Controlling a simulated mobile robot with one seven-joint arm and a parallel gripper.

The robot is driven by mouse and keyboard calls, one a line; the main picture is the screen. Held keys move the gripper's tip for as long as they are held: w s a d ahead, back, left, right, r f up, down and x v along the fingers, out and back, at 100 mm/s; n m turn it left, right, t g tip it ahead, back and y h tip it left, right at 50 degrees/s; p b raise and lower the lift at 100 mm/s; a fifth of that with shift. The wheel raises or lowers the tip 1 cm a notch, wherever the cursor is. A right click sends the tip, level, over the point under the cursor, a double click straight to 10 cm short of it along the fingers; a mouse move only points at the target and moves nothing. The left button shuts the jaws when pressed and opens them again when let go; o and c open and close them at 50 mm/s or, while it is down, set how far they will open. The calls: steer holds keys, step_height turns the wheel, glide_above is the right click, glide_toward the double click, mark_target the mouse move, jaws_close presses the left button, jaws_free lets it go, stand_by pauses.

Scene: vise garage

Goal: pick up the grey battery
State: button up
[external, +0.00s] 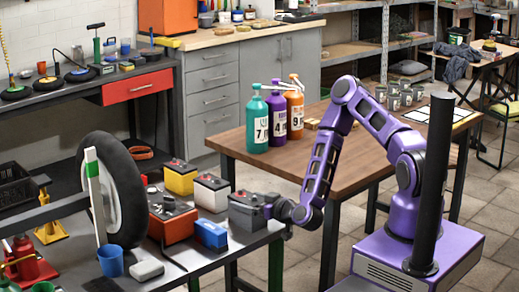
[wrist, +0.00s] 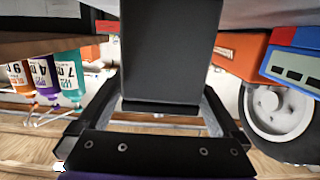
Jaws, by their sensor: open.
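The grey battery (external: 246,214) sits on the dark workbench at its right end, right of the white battery with a black top. My gripper (external: 270,207) is at its right side, level with its upper part. In the external view I cannot tell whether the fingers touch it. In the wrist view the open fingers of my gripper (wrist: 165,106) stand either side of a large dark block, which looks like the grey battery (wrist: 170,50). The block hides much of the middle of that view.
Close by are a white battery (external: 211,192), a yellow battery (external: 181,178), a blue box (external: 211,235) and a red charger-like unit (external: 172,222). A wheel (external: 120,190) stands at left. A wooden table (external: 350,150) with several bottles is behind my arm.

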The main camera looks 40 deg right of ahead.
steer(key=shift+w, duration=0.45)
steer(key=shift+c, duration=0.2)
jaws_close()
